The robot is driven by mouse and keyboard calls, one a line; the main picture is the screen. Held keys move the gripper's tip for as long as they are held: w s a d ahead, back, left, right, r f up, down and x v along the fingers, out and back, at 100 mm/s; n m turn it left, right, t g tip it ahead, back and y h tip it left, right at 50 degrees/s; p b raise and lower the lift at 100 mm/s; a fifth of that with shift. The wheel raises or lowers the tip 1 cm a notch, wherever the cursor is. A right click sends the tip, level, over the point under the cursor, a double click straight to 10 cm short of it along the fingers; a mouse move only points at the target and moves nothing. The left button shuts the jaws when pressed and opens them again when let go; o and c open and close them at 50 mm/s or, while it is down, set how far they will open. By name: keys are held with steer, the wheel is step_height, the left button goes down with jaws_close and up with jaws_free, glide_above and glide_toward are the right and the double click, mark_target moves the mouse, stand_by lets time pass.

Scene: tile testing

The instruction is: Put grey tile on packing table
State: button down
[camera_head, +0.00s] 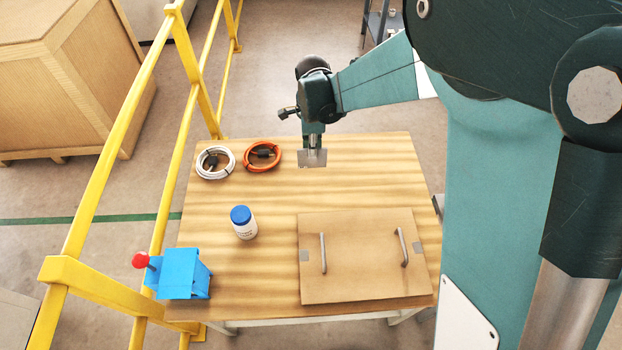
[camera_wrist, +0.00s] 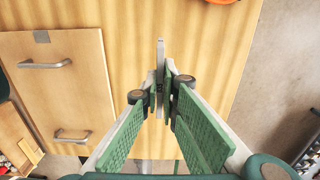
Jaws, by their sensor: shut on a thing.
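My gripper (camera_head: 313,140) is shut on the grey tile (camera_head: 316,158) at the far part of the wooden table (camera_head: 270,200). The tile hangs upright below the fingers in the head view. In the wrist view my gripper (camera_wrist: 161,90) pinches the tile (camera_wrist: 160,55), which shows edge-on as a thin grey strip. The table top (camera_wrist: 215,60) lies behind it. I cannot tell whether the tile's lower edge touches the table.
An orange cable coil (camera_head: 262,156) and a white coil (camera_head: 215,162) lie left of the tile. A blue-capped bottle (camera_head: 244,225), a blue box with a red knob (camera_head: 183,273) and a two-handled board (camera_head: 350,275) are nearer. Yellow railing (camera_head: 110,150) runs along the left. The table's middle is clear.

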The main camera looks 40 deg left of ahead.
mark_target(312, 167)
steer(key=shift+f+b, duration=0.3)
steer(key=shift+f, duration=2)
steer(key=shift+f+b, duration=0.3)
steer(key=shift+f, duration=1.55)
steer(key=shift+f, duration=0.1)
steer(key=c, duration=3.1)
jaws_free()
steer(key=shift+f, duration=0.1)
steer(key=o, duration=0.5)
steer(key=shift+r, duration=0.2)
step_height(312, 167, up, 12)
steer(key=shift+p, duration=0.9)
